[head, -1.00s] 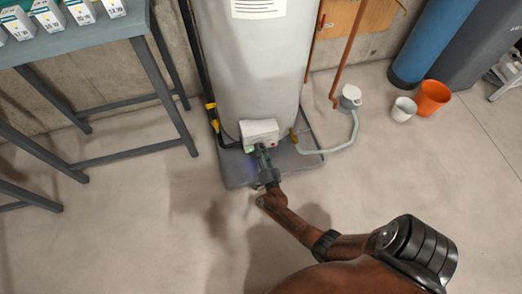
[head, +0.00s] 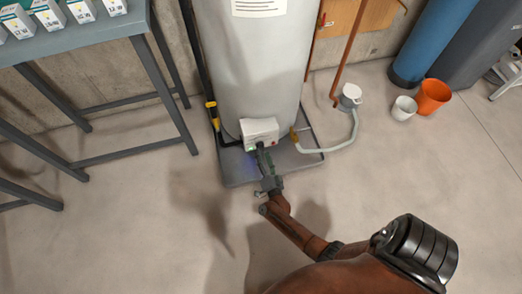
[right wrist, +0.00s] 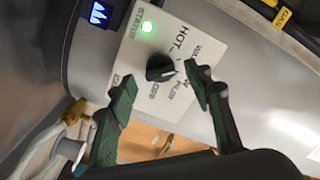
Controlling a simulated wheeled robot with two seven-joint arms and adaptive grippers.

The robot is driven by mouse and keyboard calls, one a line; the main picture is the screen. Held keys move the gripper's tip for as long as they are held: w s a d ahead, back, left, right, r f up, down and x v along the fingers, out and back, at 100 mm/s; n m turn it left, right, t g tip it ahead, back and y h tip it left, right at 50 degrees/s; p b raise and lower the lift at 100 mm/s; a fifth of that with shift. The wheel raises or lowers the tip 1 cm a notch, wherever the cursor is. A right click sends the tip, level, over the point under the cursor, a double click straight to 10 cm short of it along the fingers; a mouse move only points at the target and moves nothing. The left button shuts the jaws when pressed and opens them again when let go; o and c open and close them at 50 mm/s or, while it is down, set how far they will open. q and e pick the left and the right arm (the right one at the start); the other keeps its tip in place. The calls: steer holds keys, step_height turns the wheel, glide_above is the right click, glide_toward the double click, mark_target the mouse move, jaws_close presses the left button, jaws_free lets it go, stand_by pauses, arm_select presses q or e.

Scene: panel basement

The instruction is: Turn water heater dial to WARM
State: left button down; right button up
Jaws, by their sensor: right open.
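The water heater (head: 247,75) is a grey-white tank standing in a grey drip pan (head: 235,178). A white control box (head: 259,130) sits low on its front. In the right wrist view, the box's panel (right wrist: 205,48) carries a black round dial (right wrist: 160,68). The dial's light pointer mark faces right, towards partly hidden lettering. HOT, PILOT and OFF are printed around it. My right gripper (right wrist: 161,88) is open, with its green fingers on either side of the dial, apart from it in the picture. It also shows at the box in the head view (head: 264,160). My left gripper is not in view.
A grey hose (head: 340,147) runs from the heater to a white pump (head: 350,96). White (head: 404,108) and orange (head: 432,97) buckets stand at the right. A grey table (head: 85,40) with boxes stands at the left. The floor in front is clear.

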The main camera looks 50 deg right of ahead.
steer(key=v, duration=0.3)
steer(key=shift+s+a, duration=0.2)
stand_by(0.4)
